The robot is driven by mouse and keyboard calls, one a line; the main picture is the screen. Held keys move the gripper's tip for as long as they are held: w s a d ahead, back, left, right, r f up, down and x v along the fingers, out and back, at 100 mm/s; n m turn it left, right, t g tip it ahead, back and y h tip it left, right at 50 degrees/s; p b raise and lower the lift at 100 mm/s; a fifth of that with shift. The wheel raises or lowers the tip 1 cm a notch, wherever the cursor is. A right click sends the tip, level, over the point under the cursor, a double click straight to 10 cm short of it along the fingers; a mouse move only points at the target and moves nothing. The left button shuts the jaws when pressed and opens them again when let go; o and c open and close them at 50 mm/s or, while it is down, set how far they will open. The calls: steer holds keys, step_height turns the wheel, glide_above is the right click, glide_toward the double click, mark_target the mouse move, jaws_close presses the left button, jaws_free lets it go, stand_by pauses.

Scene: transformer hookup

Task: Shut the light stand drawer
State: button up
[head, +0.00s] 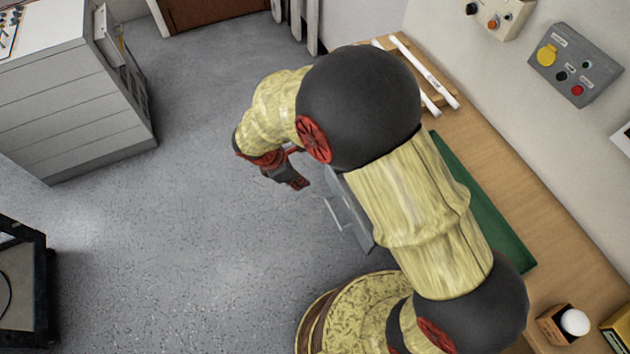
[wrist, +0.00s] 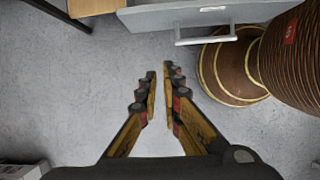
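The grey drawer (head: 355,215) sticks out from the wooden bench over the floor, partly hidden behind my arm in the head view. Its bar handle (head: 336,212) faces left into the room. In the wrist view the drawer front (wrist: 150,17) is at the top, with a white label and the handle (wrist: 206,40) below it. My gripper (head: 297,183) is left of and beyond the handle in the head view. In the wrist view my gripper (wrist: 159,70) has a narrow gap between its fingers, with floor showing through. It is empty and apart from the drawer.
The wooden bench (head: 520,225) runs along the right wall, with a green mat (head: 487,205) and white tubes (head: 425,72) on it. A grey cabinet (head: 75,110) stands at upper left and a black-framed box (head: 40,285) at lower left. Floor between is clear.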

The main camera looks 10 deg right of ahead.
steer(key=shift+f+n, duration=0.1)
steer(key=shift+n, duration=0.2)
jaws_close()
steer(key=w+d+f+b, duration=0.2)
steer(key=d+f+b, duration=0.3)
steer(key=d+f, duration=0.2)
steer(key=shift+x, duration=1.05)
steer(key=shift+a+f, duration=0.1)
steer(key=w+d+p, duration=0.2)
steer(key=d, duration=0.5)
steer(key=w+d+p, duration=0.2)
steer(key=w+d, duration=0.1)
steer(key=d, duration=0.5)
steer(key=w+d+p, duration=0.2)
steer(key=d, duration=0.6)
steer(key=shift+w+d, duration=0.25)
